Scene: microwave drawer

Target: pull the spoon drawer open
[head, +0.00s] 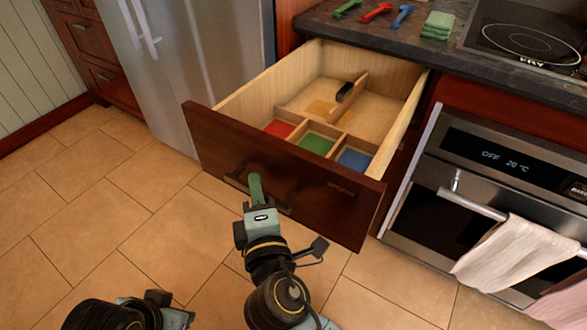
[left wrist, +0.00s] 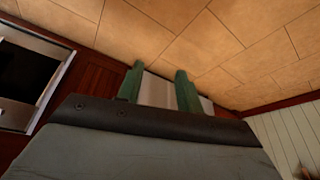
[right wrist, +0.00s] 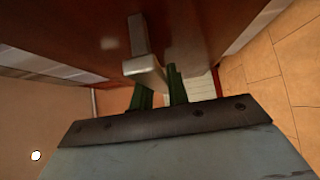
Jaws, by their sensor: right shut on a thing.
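The spoon drawer (head: 260,165) is pulled well out of the counter. Its dark red-brown front bears the word SPOON, and its bar handle (head: 236,179) is on the front's outer face. My right gripper (head: 256,188) is shut on that handle. In the right wrist view its green fingers (right wrist: 160,90) are on either side of the handle bar (right wrist: 147,76), which partly hides them. My left gripper (left wrist: 159,86) shows in the left wrist view with its green fingers apart and nothing between them. In the head view only part of my left arm shows, at the bottom.
Inside the drawer are red, green and blue compartments (head: 316,144) and a small dark block (head: 345,88). Green, red and blue utensils (head: 376,13) and folded green cloths (head: 437,25) lie on the counter. An oven (head: 470,170) with a towel stands right, a fridge (head: 190,60) left.

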